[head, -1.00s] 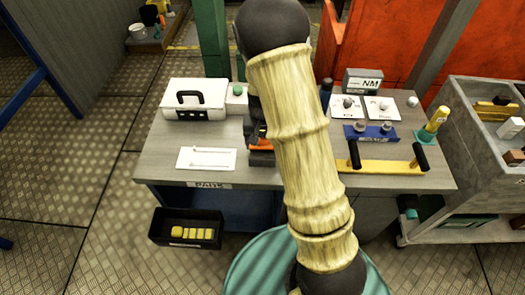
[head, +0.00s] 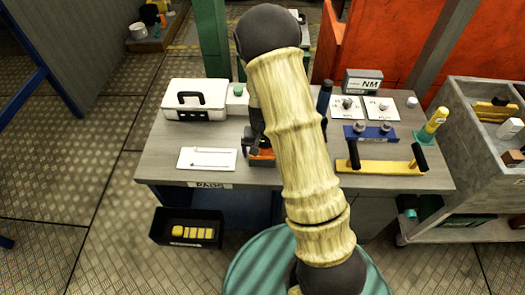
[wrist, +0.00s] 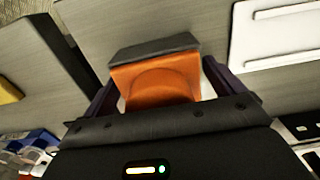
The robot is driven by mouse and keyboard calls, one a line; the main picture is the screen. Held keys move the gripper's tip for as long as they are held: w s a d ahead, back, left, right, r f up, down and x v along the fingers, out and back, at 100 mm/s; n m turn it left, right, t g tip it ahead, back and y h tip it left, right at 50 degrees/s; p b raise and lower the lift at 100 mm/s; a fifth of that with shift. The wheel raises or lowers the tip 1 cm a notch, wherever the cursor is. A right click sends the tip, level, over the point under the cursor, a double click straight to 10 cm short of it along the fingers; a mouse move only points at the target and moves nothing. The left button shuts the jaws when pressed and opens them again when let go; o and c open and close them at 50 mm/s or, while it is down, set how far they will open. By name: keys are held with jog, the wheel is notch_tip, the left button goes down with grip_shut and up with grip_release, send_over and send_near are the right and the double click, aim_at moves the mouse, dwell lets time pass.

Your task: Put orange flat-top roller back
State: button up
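The orange flat-top roller (wrist: 158,82) is an orange block with a dark grey flat strip along its far edge in the wrist view. It fills the space between the fingers of my gripper (wrist: 160,88), which appear closed on its two sides, with small pale patches between. In the head view the roller (head: 262,154) shows as a small orange patch near the table's front edge, left of my arm. My gripper (head: 257,141) is there just above the tabletop; my arm hides part of it. I cannot tell whether the roller touches the table.
The grey table (head: 160,150) holds a white case (head: 196,102), a white plate (head: 207,159), a blue block with knobs (head: 371,132) and a yellow bar with black handles (head: 383,167). A black bin (head: 187,228) with yellow pieces is below. A grey shelf unit (head: 467,170) stands right.

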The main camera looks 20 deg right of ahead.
jog(key=shift+f, duration=0.2)
notch_tip(320, 180, up, 18)
jog(key=b, duration=0.2)
jog(key=shift+d+f, duration=0.15)
jog(key=shift+f, duration=0.1)
jog(key=shift+s, duration=0.1)
dwell(0.6)
jog(key=s+n+t, duration=0.2)
jog(key=s+n, duration=0.1)
jog(key=s, duration=1.1)
jog(key=shift+s+f+n+t, duration=0.15)
jog(key=shift+f+n+t, duration=0.15)
jog(key=shift+f, duration=0.15)
jog(key=shift+r, duration=0.1)
jog(key=shift+r, duration=0.15)
